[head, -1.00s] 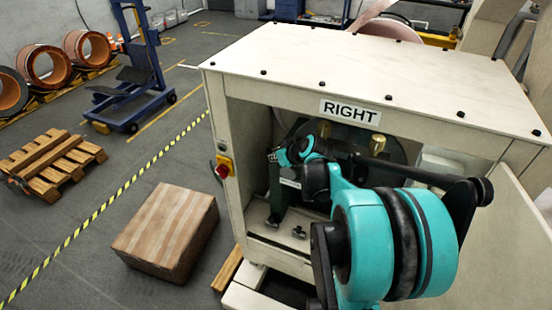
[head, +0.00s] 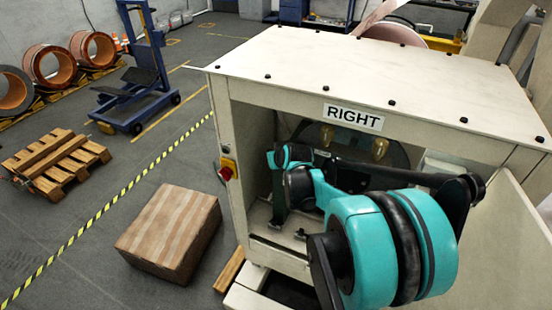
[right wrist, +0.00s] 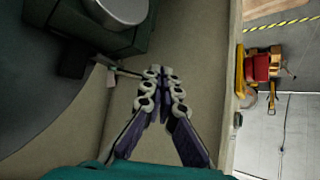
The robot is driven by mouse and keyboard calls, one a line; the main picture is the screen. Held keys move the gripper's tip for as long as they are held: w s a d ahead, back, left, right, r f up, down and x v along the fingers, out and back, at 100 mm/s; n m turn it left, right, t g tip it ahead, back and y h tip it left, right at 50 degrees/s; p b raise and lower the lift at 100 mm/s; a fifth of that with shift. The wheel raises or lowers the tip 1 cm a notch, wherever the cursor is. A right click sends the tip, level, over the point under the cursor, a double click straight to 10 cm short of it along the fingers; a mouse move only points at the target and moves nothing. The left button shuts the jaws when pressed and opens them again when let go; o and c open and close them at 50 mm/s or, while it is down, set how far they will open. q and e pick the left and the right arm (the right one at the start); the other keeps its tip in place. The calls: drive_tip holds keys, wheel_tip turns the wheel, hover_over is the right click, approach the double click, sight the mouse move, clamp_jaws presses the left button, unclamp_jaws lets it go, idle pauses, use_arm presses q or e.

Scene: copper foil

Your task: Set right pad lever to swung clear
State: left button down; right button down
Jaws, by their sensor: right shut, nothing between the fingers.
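The cabinet labelled RIGHT (head: 352,116) stands open at the front, and my teal right arm reaches inside it. In the right wrist view my right gripper (right wrist: 160,74) is shut and empty, its fingertips close together. A thin dark rod (right wrist: 126,72), possibly the pad lever, sticks out from a dark green block (right wrist: 118,42) just left of the fingertips. I cannot tell whether the fingertips touch it. A round grey metal cap (right wrist: 118,8) sits on the block. In the head view my arm hides the lever area and the fingers. My left gripper is not in view.
A dark disc with brass knobs (head: 380,150) is at the back of the cabinet. A red switch on a yellow box (head: 228,168) is on its left front post. A cardboard box (head: 170,233) lies on the floor to the left. The cabinet walls are close around my arm.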

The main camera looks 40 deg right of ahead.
drive_tip(key=w+p, duration=0.1)
drive_tip(key=w, duration=0.5)
drive_tip(key=shift+w+d, duration=0.25)
drive_tip(key=shift+d, duration=0.15)
idle(0.5)
drive_tip(key=shift+f, duration=0.1)
idle(0.4)
